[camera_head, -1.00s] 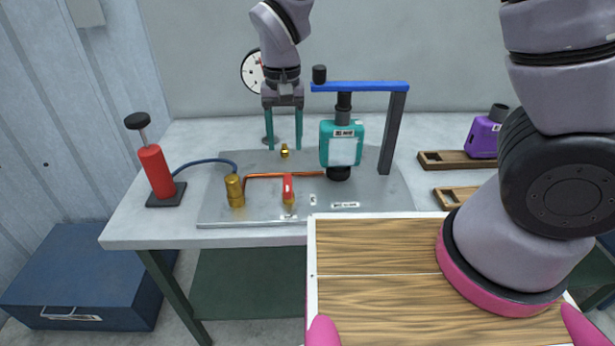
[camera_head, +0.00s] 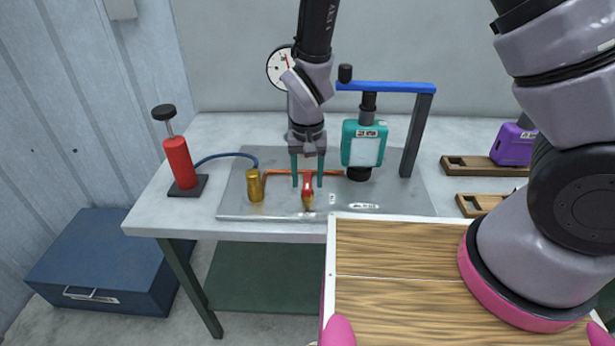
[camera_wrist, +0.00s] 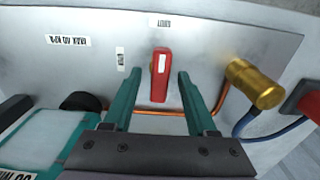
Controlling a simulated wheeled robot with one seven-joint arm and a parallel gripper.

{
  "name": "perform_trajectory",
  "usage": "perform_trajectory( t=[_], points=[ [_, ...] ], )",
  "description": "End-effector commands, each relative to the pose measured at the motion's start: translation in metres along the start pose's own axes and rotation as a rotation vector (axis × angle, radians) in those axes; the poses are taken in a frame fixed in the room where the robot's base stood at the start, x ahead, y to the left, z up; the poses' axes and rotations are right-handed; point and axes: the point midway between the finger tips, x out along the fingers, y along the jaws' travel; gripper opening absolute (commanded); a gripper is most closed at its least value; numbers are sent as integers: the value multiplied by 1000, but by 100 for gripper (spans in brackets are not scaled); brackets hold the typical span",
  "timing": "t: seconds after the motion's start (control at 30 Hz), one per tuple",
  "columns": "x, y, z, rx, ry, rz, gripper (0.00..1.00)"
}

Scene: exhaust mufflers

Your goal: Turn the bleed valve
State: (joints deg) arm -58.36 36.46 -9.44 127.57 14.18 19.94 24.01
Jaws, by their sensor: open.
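The bleed valve's red lever (camera_head: 308,189), with a white stripe, sits on the copper pipe (camera_head: 278,172) above the metal plate (camera_head: 235,208). In the wrist view the red lever (camera_wrist: 160,75) stands lengthwise between my two teal fingers, nearer their tips, with a gap on both sides. My gripper (camera_head: 307,184) is open, pointing down over the lever, and holds nothing. It also shows in the wrist view (camera_wrist: 156,74).
A brass cylinder (camera_head: 255,185) stands left of the valve, joined by a blue hose to a red hand pump (camera_head: 179,162). A teal muffler (camera_head: 363,146) hangs under a blue bar (camera_head: 388,87) to the right. A dial gauge (camera_head: 279,68) is behind my arm.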

Motion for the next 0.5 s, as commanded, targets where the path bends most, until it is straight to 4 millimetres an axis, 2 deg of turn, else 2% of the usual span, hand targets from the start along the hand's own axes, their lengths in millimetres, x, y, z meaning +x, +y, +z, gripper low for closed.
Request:
perform_trajectory(
  t=[0.13, 0.2, 0.27, 0.3, 0.5],
  points=[
    [0, 0, 0, 0, 0, 0, 57],
    [0, 0, 0, 0, 0, 0, 31],
    [0, 0, 0, 0, 0, 0, 8],
    [0, 0, 0, 0, 0, 0, 0],
    [0, 0, 0, -3, 0, 0, 0]
  ],
)
